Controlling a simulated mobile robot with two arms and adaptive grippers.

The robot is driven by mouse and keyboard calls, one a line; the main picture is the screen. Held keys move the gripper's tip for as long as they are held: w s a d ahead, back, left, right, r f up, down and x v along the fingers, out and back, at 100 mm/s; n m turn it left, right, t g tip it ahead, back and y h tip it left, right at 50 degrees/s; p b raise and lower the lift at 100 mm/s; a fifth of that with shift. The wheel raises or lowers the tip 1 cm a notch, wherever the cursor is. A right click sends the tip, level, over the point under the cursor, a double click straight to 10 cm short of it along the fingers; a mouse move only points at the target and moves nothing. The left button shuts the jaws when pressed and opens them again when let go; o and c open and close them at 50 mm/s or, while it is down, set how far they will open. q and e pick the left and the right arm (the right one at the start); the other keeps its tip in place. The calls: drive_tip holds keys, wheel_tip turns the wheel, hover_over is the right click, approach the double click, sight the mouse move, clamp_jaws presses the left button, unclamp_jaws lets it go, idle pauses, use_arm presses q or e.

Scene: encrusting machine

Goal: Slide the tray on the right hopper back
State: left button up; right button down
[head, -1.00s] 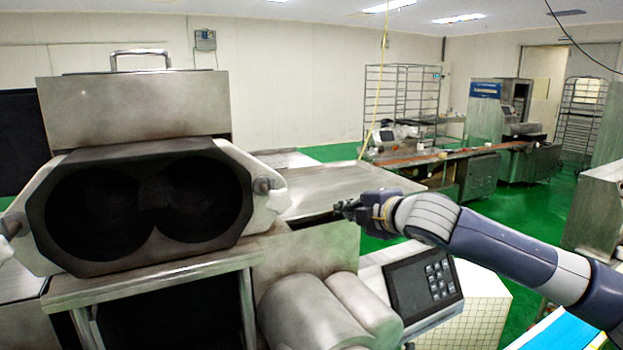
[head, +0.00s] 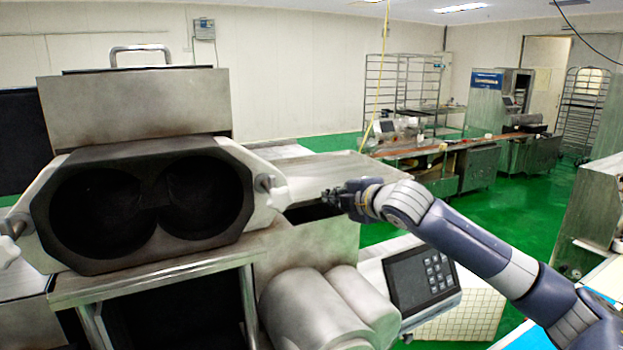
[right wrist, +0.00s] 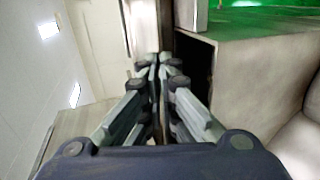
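The tray (head: 335,174) is a flat metal sheet lying over the top of the right hopper (head: 325,245). A dark opening shows between the tray's front edge and the hopper's front wall. My right gripper (head: 328,197) is at the tray's front edge, above this opening. In the right wrist view its fingers (right wrist: 158,62) are together with nothing seen between them. The hopper wall (right wrist: 255,75) and dark opening are to their right there. Whether the fingertips touch the tray is unclear. My left gripper is not in view.
The machine's black double-bore block (head: 150,205) fills the left. A keypad panel (head: 424,279) and rounded metal covers (head: 320,310) stand below my right arm. Green floor (head: 500,205) lies open behind, with a conveyor table (head: 430,150) and racks farther back.

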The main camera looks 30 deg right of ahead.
drive_tip(key=shift+w+d, duration=0.2)
drive_tip(key=shift+w, duration=1.9)
drive_tip(key=shift+s+f, duration=0.1)
drive_tip(key=shift+s+f, duration=0.15)
drive_tip(key=shift+s, duration=0.4)
drive_tip(key=s+a+b, duration=0.1)
drive_tip(key=s+b, duration=0.5)
drive_tip(key=s, duration=0.2)
drive_tip(key=shift+s+r, duration=0.2)
drive_tip(key=shift+s, duration=0.1)
